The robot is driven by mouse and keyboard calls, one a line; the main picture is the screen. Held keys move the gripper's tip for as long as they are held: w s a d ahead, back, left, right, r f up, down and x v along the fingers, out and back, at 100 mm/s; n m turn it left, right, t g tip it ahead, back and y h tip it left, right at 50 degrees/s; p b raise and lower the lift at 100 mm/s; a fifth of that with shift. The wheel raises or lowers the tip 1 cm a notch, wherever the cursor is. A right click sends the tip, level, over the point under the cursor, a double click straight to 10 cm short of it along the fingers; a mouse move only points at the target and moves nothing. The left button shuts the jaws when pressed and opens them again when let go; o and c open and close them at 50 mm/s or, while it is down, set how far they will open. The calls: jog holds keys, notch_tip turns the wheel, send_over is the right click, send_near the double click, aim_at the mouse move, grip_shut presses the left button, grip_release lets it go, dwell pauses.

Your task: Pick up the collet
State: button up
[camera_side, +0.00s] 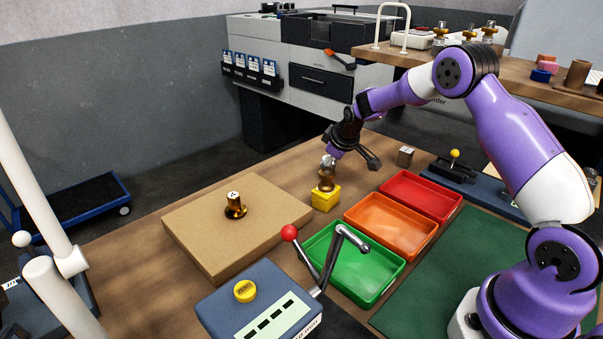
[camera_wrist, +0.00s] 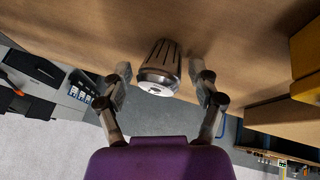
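The collet (camera_wrist: 161,62) is a dark metal, slotted, tapering piece with a bright ring-shaped face, seen in the wrist view against the wooden table. My gripper (camera_wrist: 160,77) is open, with one finger on each side of the collet in that view and a visible gap on both sides. In the side view my gripper (camera_side: 329,158) points down over a yellow block (camera_side: 326,199). A brownish piece (camera_side: 326,179) shows right below the fingertips, on or behind that block; I cannot tell which. Its upper part is partly hidden by the gripper.
Green (camera_side: 376,294), orange (camera_side: 423,251) and red (camera_side: 449,216) trays lie to the right. A small grey piece (camera_side: 405,156) stands behind them. A lever box (camera_side: 262,300) is in front.

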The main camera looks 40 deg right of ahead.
jog(key=c, duration=0.6)
jog(key=shift+r, duration=0.1)
